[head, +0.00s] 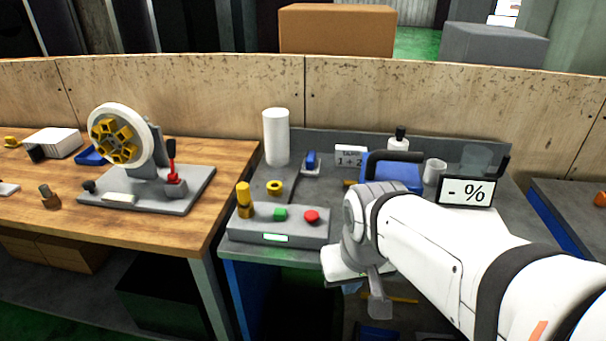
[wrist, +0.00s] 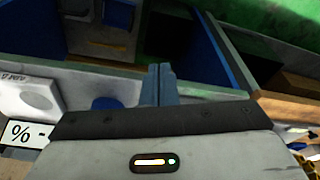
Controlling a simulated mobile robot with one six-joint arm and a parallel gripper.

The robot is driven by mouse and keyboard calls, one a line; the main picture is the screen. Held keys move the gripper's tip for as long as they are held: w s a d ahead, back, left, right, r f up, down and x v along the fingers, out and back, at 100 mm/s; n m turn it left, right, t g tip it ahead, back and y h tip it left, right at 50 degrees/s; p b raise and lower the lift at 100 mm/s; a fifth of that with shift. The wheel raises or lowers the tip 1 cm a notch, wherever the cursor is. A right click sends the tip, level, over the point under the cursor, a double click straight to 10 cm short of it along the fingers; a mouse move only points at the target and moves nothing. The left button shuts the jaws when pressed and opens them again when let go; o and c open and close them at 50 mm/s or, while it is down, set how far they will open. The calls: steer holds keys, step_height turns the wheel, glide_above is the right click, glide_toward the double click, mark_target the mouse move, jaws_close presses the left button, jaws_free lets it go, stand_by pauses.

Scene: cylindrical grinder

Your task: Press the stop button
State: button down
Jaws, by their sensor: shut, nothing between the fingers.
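The control box (head: 278,236) is grey and stands at the front left of the grey bench. On its top are a red round button (head: 311,216), a green button (head: 280,213) and a yellow stack (head: 244,200) at the left end. The red button is the likely stop button; no label on it is readable. My gripper (head: 378,306) hangs to the right of the box and in front of the bench, apart from the buttons. In the wrist view its narrow fingers (wrist: 160,82) are together and empty. I cannot make out the buttons in the wrist view.
A display showing "- %" (head: 467,191), a blue case (head: 397,175) and a white cylinder (head: 276,137) stand on the bench. The wooden table (head: 225,165) at left carries a grinder with a red lever (head: 172,165). The space above the box's buttons looks clear.

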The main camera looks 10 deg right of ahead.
steer(key=w+a+r+m+y+p, duration=0.2)
steer(key=w+a+m+y+p, duration=0.15)
steer(key=w+a, duration=0.2)
steer(key=r+m+t+p, duration=0.2)
steer(key=m+t+p, duration=0.35)
steer(key=m, duration=1.35)
glide_above(315, 217)
steer(key=shift+f, duration=0.15)
step_height(315, 217, down, 9)
steer(key=b, duration=0.8)
steer(key=shift+b, duration=0.35)
